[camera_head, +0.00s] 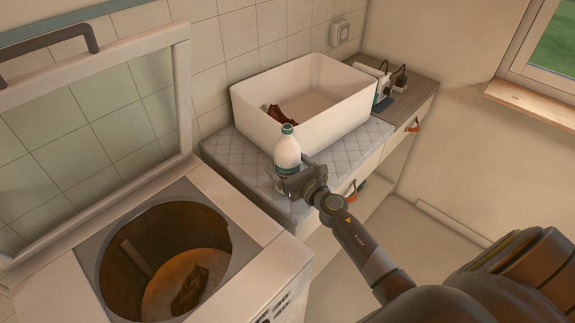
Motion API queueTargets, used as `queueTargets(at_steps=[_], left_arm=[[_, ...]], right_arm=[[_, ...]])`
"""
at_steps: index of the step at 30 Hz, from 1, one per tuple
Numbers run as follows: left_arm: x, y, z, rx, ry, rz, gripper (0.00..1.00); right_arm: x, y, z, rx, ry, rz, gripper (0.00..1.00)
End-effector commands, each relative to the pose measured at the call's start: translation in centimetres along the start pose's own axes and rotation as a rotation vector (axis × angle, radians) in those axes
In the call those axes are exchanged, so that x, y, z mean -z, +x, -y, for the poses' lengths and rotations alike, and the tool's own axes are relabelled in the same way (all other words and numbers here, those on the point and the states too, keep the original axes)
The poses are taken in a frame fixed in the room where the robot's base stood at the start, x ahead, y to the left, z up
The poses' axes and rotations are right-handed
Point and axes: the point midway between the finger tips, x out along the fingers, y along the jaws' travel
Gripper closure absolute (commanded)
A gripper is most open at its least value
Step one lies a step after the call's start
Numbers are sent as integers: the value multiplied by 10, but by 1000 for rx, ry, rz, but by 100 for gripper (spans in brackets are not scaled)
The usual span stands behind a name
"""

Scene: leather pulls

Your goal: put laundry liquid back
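The laundry liquid looks to be the white bottle with a teal cap (287,148). It is upright at the front edge of the grey quilted mat, in front of the white tub. My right gripper (284,181) comes in from the lower right and is at the bottle's lower part, with its fingers around it. The gripper hides part of the label and most of the base. I cannot tell whether the fingers press on the bottle or whether its base rests on the mat. My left gripper is not in view.
A white tub (252,112) with dark red cloth (281,114) stands on the mat (228,157). A top-loading washer (222,198) with raised lid (187,95) is at left, cloth inside its drum. Leather pulls (351,190) hang on the drawers.

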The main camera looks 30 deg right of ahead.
Motion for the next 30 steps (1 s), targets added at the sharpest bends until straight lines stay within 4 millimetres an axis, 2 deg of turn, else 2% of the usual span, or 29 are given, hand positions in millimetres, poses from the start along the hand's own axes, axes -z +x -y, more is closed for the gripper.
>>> queueTargets(at_steps=[5,21,25,30], left_arm=[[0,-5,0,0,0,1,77],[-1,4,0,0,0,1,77],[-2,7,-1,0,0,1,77],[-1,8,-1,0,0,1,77]], right_arm=[[-4,-2,0,0,0,-1,12],[-1,-102,0,1,-1,-2,12],[-2,-114,0,1,0,-1,12],[-3,-120,0,1,0,0,12]])
